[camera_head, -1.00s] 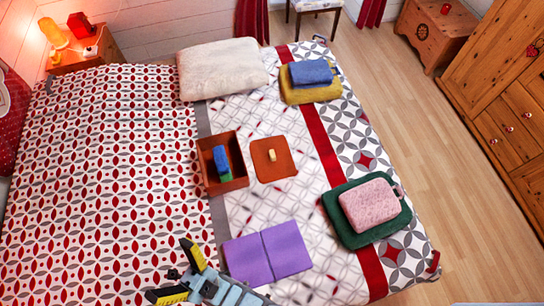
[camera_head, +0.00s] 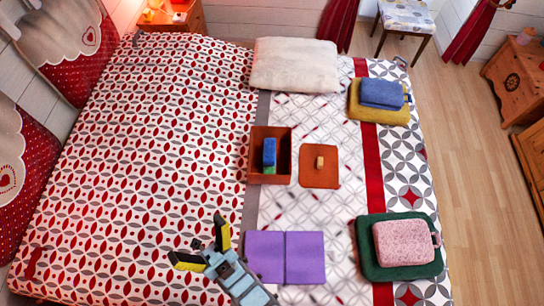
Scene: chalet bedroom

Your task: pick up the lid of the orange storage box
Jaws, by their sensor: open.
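The orange storage box (camera_head: 256,176) sits open on the bed, with a blue and green block (camera_head: 269,152) inside it. Its orange lid (camera_head: 319,178) lies flat on the bed just right of the box, apart from it, with a small tan knob (camera_head: 320,162) in its middle. My gripper (camera_head: 201,246) is at the lower middle of the view, over the patterned bedspread. Its yellow and black fingers are spread and empty. It is below and left of the box and well away from the lid.
A purple folder (camera_head: 264,257) lies open right of my gripper. A green mat (camera_head: 368,262) with a pink folded cloth (camera_head: 404,243) lies at lower right. A yellow cushion (camera_head: 378,114) bears a blue folded cloth (camera_head: 382,93). A white pillow (camera_head: 293,66) lies at the back.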

